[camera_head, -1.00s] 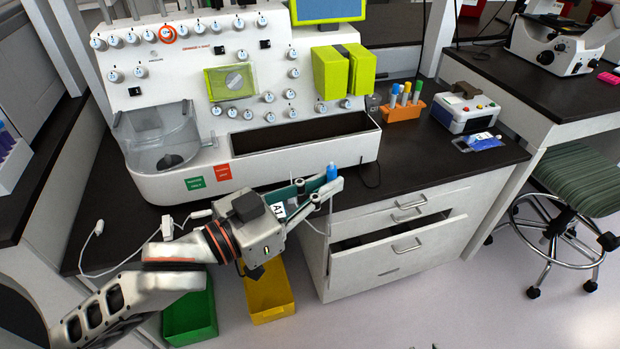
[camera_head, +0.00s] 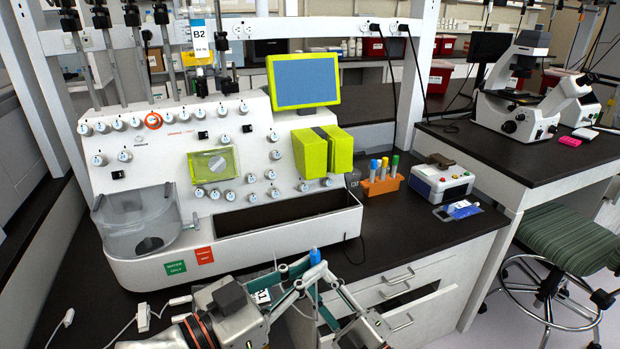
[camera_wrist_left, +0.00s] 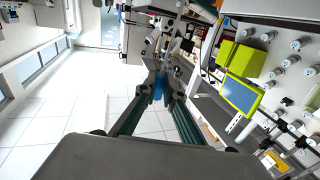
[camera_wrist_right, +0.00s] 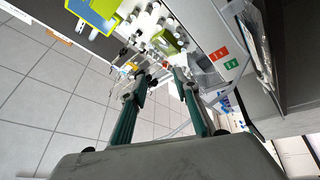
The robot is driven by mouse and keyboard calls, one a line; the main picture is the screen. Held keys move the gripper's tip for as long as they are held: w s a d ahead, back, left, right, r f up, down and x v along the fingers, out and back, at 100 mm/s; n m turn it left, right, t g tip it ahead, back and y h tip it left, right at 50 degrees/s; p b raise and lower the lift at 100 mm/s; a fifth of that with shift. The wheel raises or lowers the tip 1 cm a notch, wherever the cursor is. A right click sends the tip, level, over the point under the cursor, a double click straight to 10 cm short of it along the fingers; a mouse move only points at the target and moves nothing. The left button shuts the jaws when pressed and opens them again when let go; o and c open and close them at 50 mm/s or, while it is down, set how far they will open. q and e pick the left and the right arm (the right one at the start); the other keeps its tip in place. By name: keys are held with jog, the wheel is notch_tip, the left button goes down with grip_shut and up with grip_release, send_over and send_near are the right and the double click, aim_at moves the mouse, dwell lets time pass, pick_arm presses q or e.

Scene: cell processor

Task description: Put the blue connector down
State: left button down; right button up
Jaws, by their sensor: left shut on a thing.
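The blue connector (camera_head: 315,256) is a small upright blue piece, held in front of the cell processor at its lower right. My left gripper (camera_head: 308,266) is shut on it; the connector (camera_wrist_left: 158,88) shows between the fingertips in the left wrist view. White and teal finger parts reach up close beside it from the lower right in the head view; I take these to be my right gripper, but the overlap is unclear. In the right wrist view my right gripper (camera_wrist_right: 160,80) has its fingertips apart, with nothing seen between them. The connector's lower part is hidden.
The cell processor (camera_head: 140,270) stands on the dark bench. An orange tube rack (camera_head: 383,186), a small white device (camera_head: 440,180) and a blue packet (camera_head: 459,210) are to its right. The bench front right is clear. A drawer cabinet (camera_head: 440,290) and a striped stool (camera_head: 570,235) stand below.

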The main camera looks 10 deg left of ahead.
jog(key=s+a+r+n+g+y, duration=0.1)
jog(key=a+r+n+g+y, duration=0.5)
jog(key=n, duration=0.4)
notch_tip(320, 180, up, 23)
jog(key=n+g+h, duration=0.8)
jog(key=n+h, duration=1.4)
jog(key=n, duration=1)
send_over(315, 258)
jog(key=f, duration=0.7)
jog(key=a+f, duration=0.1)
jog(key=f, duration=0.3)
jog(key=shift+w, duration=0.3)
